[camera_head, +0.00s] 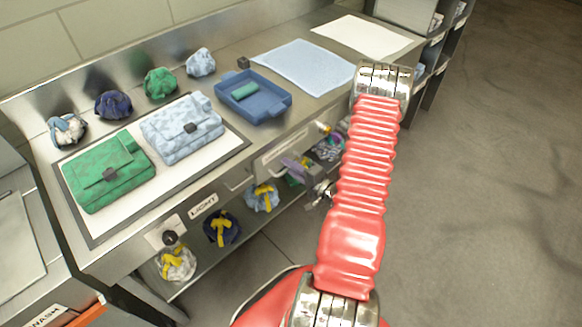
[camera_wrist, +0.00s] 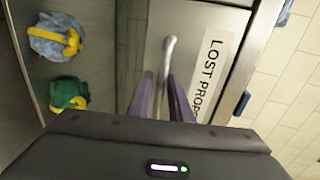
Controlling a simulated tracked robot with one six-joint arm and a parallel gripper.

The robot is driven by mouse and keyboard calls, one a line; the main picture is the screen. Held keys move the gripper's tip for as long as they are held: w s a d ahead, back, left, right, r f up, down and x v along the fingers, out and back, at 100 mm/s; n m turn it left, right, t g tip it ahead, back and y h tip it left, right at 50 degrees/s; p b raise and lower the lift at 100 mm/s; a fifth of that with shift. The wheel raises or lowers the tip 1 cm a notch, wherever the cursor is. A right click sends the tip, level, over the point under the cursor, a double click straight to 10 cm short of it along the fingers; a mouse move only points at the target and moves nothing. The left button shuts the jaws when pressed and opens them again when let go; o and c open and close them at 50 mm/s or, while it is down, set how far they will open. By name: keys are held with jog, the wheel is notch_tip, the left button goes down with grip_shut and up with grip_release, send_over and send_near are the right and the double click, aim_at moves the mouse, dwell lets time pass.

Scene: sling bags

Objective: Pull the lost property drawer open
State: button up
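The lost property drawer front (camera_wrist: 205,15) fills the upper middle of the wrist view, with its "LOST PROP..." label (camera_wrist: 208,75) to the right of a metal bar handle (camera_wrist: 168,60). My gripper (camera_wrist: 160,90) has two purple fingers, apart, one on either side of the handle's lower end. Whether either finger touches the handle is unclear. In the head view my gripper (camera_head: 295,167) is at the drawer front (camera_head: 283,148) under the counter, partly behind my red arm. The drawer looks shut there, though part of it is hidden.
The steel counter (camera_head: 215,185) above holds a green bag (camera_head: 108,172), a pale blue bag (camera_head: 182,130) and a blue tray (camera_head: 250,100). A drawer labelled LIGHT (camera_head: 203,205) is to the left. Bundled bags with yellow straps lie on the lower shelf (camera_head: 205,265). Open floor (camera_head: 480,200) is at right.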

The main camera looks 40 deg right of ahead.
jog(key=shift+c, duration=0.4)
grip_shut()
